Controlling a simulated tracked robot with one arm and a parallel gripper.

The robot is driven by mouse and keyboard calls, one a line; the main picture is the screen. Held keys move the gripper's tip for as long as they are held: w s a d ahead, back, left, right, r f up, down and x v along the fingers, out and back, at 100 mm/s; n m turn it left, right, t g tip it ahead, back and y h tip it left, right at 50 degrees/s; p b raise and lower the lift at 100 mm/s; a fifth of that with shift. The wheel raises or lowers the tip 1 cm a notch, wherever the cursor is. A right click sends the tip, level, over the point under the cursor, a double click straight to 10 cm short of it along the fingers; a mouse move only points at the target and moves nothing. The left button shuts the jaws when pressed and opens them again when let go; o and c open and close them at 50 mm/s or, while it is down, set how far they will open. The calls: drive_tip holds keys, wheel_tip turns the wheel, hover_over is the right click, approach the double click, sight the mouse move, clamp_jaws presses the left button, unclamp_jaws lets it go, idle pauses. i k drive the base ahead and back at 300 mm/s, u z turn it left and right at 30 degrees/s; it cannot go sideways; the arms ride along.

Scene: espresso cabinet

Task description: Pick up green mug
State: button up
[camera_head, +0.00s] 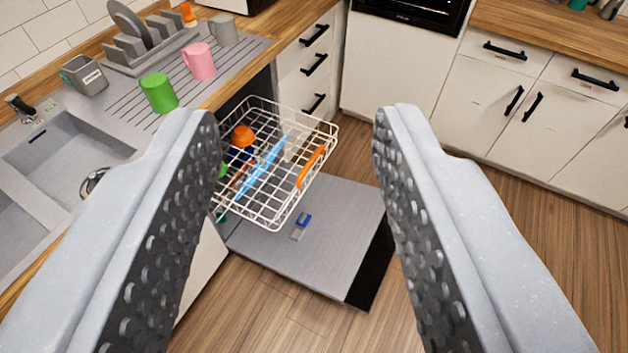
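The green mug (159,93) stands on the ribbed grey drainboard at the upper left, beside the sink. It is apart from my gripper and shows just above the left finger's tip. My gripper (298,118) is open and empty, with its two grey fingers with dark bumpy pads spread wide. The left finger covers part of the counter edge and of the dishwasher. The mug's handle cannot be made out clearly.
A pink mug (199,62) and a grey mug (223,30) stand behind the green mug. A dish rack (146,52) is further back. The dishwasher door (340,225) is open, with a wire rack (262,205) pulled out. The sink (68,160) is at left. Floor at right is clear.

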sight(157, 88)
drive_tip(key=z, duration=0.1)
drive_tip(key=i, duration=1)
drive_tip(key=u, duration=0.1)
